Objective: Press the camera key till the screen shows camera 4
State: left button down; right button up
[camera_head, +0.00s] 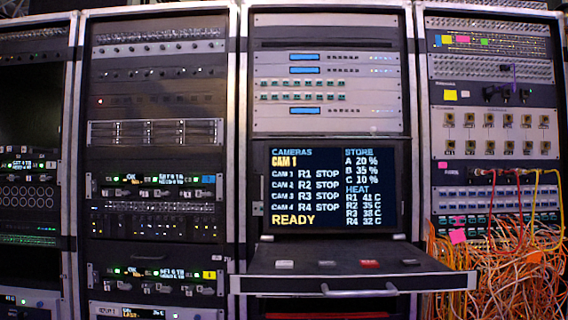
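The screen (330,228) stands in the middle rack and is lit. Its CAMERAS heading has CAM 1 in large yellow letters under it. Below that, CAM 1 to CAM 4 are listed with R1 to R4, each reading STOP, and READY stands at the bottom left. Under the screen a dark drawer (300,255) is pulled out. Several small keys lie in a row on it: a pale key (284,264), a grey key (328,264), a red key (369,264) and a dark key (410,262). I cannot read any key label. Neither gripper is in view.
The drawer's front edge has a curved silver handle (350,291). To the right, a dense tangle of orange, red and white cables (500,265) hangs from a patch rack, close to the drawer's right end. A rack of equipment (155,132) stands to the left.

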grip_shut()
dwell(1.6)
